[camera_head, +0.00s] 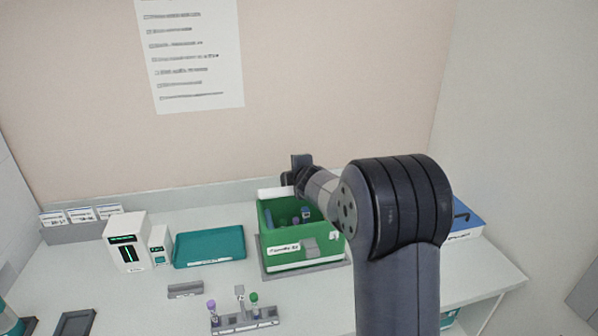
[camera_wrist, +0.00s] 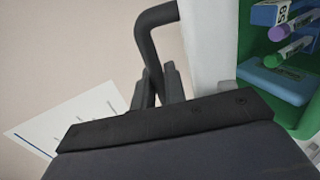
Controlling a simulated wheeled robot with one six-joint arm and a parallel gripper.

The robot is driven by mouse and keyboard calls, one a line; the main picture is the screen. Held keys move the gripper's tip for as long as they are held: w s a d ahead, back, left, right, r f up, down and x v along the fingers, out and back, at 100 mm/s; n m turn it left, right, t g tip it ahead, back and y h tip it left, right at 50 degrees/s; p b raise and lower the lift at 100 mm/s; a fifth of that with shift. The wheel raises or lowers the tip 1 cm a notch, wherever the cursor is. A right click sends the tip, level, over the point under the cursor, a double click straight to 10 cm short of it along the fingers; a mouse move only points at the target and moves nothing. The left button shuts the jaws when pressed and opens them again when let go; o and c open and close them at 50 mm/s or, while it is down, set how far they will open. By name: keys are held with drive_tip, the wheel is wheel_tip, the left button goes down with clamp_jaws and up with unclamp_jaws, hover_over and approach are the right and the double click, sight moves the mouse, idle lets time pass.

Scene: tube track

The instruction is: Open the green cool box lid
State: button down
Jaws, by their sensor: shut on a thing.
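The green cool box (camera_head: 290,259) stands on the bench with its inside showing, so its lid is raised. The white lid (camera_head: 274,193) stands up at the back edge of the box, partly hidden by my arm. In the wrist view the pale lid (camera_wrist: 208,45) lies beside the green interior. My gripper (camera_head: 296,177) is at the back of the box. In the wrist view its fingers (camera_wrist: 160,86) are shut on the dark, bent lid handle (camera_wrist: 157,28). Tubes (camera_wrist: 296,22) and a blue pack (camera_wrist: 275,79) show inside the box.
A teal tray (camera_head: 210,247) and white devices (camera_head: 127,243) stand left of the box. A tube rack (camera_head: 245,320) with capped tubes is in front. A blue-and-white box (camera_head: 465,222) is at the right behind my arm. The wall is close behind.

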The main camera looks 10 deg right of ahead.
drive_tip(key=c, duration=1.5)
unclamp_jaws()
drive_tip(key=shift+c, duration=0.2)
drive_tip(key=v, duration=1)
drive_tip(key=shift+s+r, duration=0.2)
drive_tip(key=shift+s, duration=0.15)
drive_tip(key=shift+w, duration=0.1)
drive_tip(key=x, duration=1)
drive_tip(key=shift+w+f, duration=0.15)
drive_tip(key=shift+f, duration=0.05)
drive_tip(key=shift+w+d+f, duration=0.1)
drive_tip(key=shift+f, duration=0.05)
